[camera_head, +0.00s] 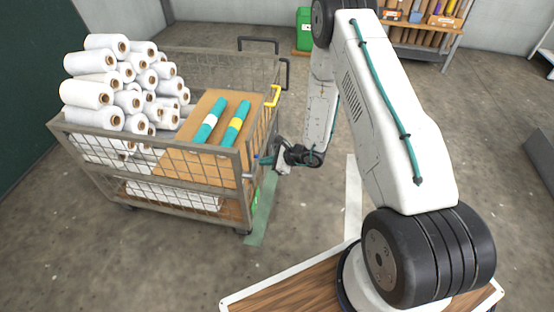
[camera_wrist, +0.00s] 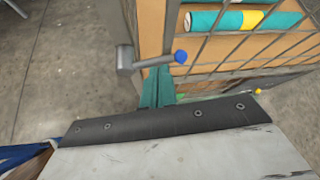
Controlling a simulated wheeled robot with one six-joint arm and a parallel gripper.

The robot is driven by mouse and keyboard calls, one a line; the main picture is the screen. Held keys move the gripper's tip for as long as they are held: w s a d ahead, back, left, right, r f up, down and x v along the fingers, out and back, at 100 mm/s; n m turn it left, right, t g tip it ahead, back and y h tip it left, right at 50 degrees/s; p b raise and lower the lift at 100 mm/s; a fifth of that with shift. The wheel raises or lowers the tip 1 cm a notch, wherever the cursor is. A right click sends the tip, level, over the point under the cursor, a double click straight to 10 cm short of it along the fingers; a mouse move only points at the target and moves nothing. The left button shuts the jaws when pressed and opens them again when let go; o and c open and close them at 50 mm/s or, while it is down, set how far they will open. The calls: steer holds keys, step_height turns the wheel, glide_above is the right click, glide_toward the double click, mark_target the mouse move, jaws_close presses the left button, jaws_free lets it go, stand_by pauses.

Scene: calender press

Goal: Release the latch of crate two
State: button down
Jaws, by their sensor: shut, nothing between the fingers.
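A grey wire-mesh crate (camera_head: 150,137) on castors stands at the left in the head view; I see no readable number on it. In the wrist view, a grey latch (camera_wrist: 127,60) with a rod and a blue knob (camera_wrist: 180,57) sits at the crate's corner post. My gripper (camera_head: 266,160) is at the crate's right front corner in the head view. Its teal fingers (camera_wrist: 157,88) are shut and empty, just below the latch rod in the wrist view. I cannot tell whether they touch it.
White rolls (camera_head: 120,85) and a cardboard sheet (camera_head: 190,130) bearing two teal rolls (camera_head: 222,120) fill the crate. A yellow handle (camera_head: 273,96) is on its right side. A shelf (camera_head: 425,30) and green bin (camera_head: 304,28) stand behind. The floor between is clear.

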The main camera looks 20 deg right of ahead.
steer(key=shift+x, duration=1.05)
steer(key=shift+w+d+f, duration=0.15)
steer(key=shift+w+f, duration=0.2)
steer(key=shift+f, duration=0.3)
steer(key=shift+r, duration=0.1)
